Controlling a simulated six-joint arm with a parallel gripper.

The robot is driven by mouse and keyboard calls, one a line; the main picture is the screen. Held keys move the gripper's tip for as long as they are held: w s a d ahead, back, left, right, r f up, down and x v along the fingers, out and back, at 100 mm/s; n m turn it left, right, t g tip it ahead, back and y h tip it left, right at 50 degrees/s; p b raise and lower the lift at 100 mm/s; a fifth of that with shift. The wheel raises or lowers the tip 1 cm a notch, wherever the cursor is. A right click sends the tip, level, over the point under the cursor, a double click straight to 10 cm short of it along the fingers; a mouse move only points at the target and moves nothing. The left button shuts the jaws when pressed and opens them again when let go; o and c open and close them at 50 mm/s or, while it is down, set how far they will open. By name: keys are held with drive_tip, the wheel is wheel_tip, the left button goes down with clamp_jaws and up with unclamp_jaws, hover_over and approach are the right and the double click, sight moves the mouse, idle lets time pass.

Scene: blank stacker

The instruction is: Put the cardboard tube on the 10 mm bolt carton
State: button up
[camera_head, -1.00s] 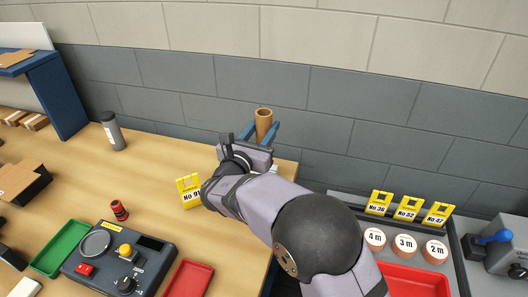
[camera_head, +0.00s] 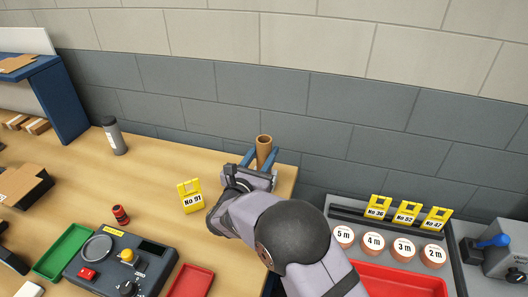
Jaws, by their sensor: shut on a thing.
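The brown cardboard tube (camera_head: 264,145) is upright between the blue fingers of my gripper (camera_head: 262,158), near the right end of the wooden bench. My gripper is shut on it. The tube's open top shows, and its lower part is hidden by my gripper. Several brown cartons show at the left: an open-looking box (camera_head: 24,186) on the bench and small cartons (camera_head: 37,127) by the blue shelf. No label is readable, so I cannot tell which is the 10 mm bolt carton.
A grey bottle (camera_head: 114,137), a red-and-black spool-like item (camera_head: 120,214), a yellow No 91 sign (camera_head: 190,196), a control box (camera_head: 118,262), a green tray (camera_head: 64,251) and a red tray (camera_head: 190,282) stand on the bench. The blue shelf (camera_head: 62,98) rises at left. The bench's back middle is clear.

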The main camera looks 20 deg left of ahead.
drive_tip(key=shift+f, duration=0.1)
drive_tip(key=o, duration=1)
drive_tip(key=shift+r, duration=0.25)
drive_tip(key=s+b, duration=0.1)
drive_tip(key=s, duration=0.3)
drive_tip(key=s+b, duration=0.1)
drive_tip(key=s, duration=0.3)
drive_tip(key=s+a, duration=0.1)
drive_tip(key=s, duration=0.3)
drive_tip(key=shift+a+f+b, duration=0.1)
drive_tip(key=shift+b, duration=0.3)
